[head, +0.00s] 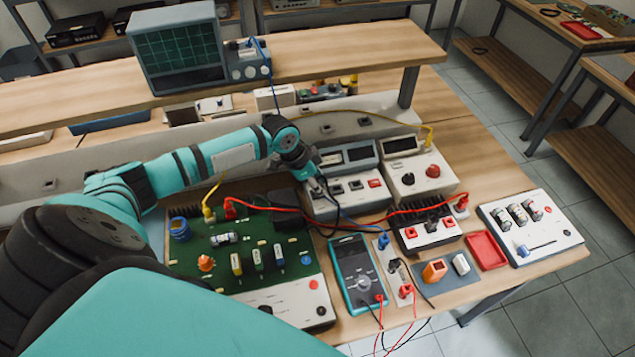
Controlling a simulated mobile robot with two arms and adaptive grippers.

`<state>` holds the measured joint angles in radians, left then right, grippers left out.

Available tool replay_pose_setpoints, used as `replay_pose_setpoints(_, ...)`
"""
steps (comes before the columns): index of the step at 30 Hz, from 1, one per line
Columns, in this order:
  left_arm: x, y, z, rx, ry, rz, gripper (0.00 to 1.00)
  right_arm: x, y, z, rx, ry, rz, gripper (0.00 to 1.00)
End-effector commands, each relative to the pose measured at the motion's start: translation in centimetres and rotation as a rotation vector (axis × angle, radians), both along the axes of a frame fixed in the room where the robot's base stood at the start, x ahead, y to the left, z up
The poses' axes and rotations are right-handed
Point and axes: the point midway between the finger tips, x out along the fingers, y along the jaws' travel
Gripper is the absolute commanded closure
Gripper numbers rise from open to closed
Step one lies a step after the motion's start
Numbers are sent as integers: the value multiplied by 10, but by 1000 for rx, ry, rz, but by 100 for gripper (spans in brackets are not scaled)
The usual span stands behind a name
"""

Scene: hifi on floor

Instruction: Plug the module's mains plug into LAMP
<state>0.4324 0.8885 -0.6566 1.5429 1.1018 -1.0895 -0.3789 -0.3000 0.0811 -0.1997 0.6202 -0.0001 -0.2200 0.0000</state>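My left arm reaches in from the left, and my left gripper (317,184) points down over the left part of a white bench instrument (345,205) with dark sockets and a red switch. The fingers are small and dark here, so I cannot tell whether they hold a plug. A black cable (334,216) runs down from just below them. A green circuit board module (215,257) with several coloured parts lies left of the instrument, partly behind my arm. I cannot read a LAMP label, and the mains plug is not clearly seen. My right gripper is not in view.
A blue-green multimeter (357,272), a strip with plugged leads (401,292), a red tray (486,250) and a white battery panel (530,228) crowd the bench front. Red leads cross the middle. An oscilloscope (178,50) stands on the shelf (340,52) behind.

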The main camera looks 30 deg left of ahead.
Motion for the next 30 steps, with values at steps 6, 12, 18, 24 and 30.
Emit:
replay_pose_setpoints(6,0,0,0,0,0,0,100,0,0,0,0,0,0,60)
replay_pose_setpoints(12,0,0,0,0,0,0,69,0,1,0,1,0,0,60)
replay_pose_setpoints(18,0,0,0,0,0,0,53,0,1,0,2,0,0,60)
replay_pose_setpoints(24,0,0,1,0,0,0,53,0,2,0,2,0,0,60)
replay_pose_setpoints(30,-6,6,22,1,-2,0,53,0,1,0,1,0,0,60)
